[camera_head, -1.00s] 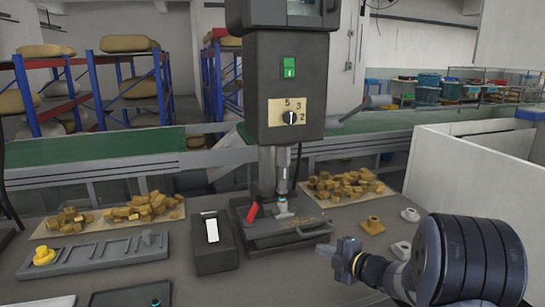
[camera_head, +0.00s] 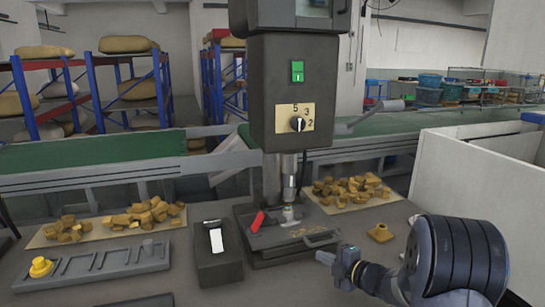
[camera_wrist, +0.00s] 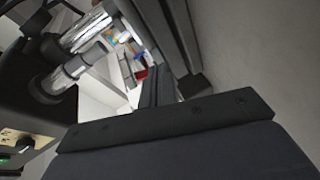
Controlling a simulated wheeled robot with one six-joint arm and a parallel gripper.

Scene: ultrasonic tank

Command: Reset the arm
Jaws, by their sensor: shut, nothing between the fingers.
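My arm shows at the lower right of the head view, with a dark ribbed joint nearest the camera. My gripper (camera_head: 325,258) is at its left end, low over the table's right part, just right of the drill press base. It is shut and holds nothing. In the wrist view the dark gripper body fills the lower part, and the fingers (camera_wrist: 152,85) show close together. The drill press (camera_head: 296,90) stands upright at the middle of the head view, with a green switch and a dial. Its metal column also shows in the wrist view (camera_wrist: 85,30).
A dark box with a white switch (camera_head: 217,250) stands left of the press. A slotted grey tray (camera_head: 95,268) with a yellow part lies further left. Brown pieces (camera_head: 350,190) lie behind. A brass part (camera_head: 380,233) sits near my arm. A white partition (camera_head: 470,170) bounds the right.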

